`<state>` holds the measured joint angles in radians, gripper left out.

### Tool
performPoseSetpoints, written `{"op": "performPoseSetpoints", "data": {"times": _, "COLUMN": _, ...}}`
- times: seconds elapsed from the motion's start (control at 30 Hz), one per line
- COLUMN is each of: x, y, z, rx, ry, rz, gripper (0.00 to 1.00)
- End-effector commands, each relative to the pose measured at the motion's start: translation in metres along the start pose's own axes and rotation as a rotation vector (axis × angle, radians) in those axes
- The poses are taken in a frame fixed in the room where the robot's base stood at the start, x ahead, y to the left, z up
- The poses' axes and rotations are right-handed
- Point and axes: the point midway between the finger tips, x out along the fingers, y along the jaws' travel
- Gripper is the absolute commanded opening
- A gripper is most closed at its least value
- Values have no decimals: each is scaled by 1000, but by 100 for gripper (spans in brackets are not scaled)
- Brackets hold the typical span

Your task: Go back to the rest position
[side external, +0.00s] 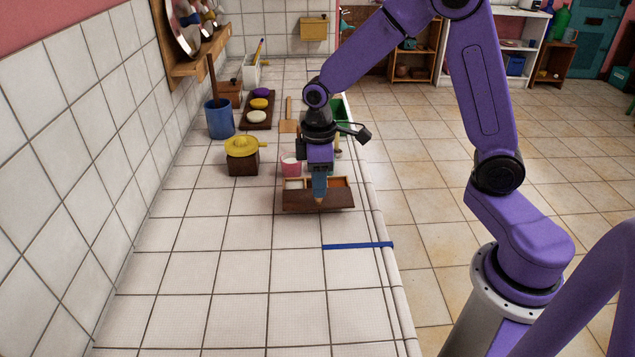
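My purple arm reaches over the white tiled counter (240,260). My gripper (319,202) points down, its fingertips at the front of a dark brown wooden box (295,201). The fingers overlap in this view, so I cannot tell whether they are open or shut, or whether they touch the box. No held object shows. The box has lighter orange-brown inner parts (338,182), partly hidden by my gripper.
Behind the box stand a pink cup (291,167), a yellow-topped brown grinder (243,160), a blue pot (219,120) and a dark tray (259,126) with coloured discs. A tiled wall bounds the left. Blue tape (357,245) crosses the counter's right edge; the front counter is clear.

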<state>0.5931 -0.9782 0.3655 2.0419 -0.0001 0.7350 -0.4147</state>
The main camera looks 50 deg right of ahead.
Motion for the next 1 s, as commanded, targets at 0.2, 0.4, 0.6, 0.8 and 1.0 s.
{"op": "performPoseSetpoints", "data": {"times": 0.2, "x": -12, "y": -24, "z": 7, "rx": -32, "ry": 7, "rz": 2, "gripper": 32}}
{"op": "performPoseSetpoints", "data": {"times": 0.4, "x": -38, "y": -82, "z": 37, "rx": -106, "ry": 16, "rz": 3, "gripper": 32}}
{"op": "performPoseSetpoints", "data": {"times": 0.6, "x": -56, "y": -133, "z": 84, "rx": -180, "ry": 24, "rz": 1, "gripper": 32}}
{"op": "performPoseSetpoints", "data": {"times": 0.8, "x": -66, "y": -167, "z": 134, "rx": -250, "ry": 30, "rz": -2, "gripper": 32}}
{"op": "performPoseSetpoints", "data": {"times": 1.0, "x": -69, "y": -181, "z": 166, "rx": -290, "ry": 32, "rz": -5, "gripper": 32}}
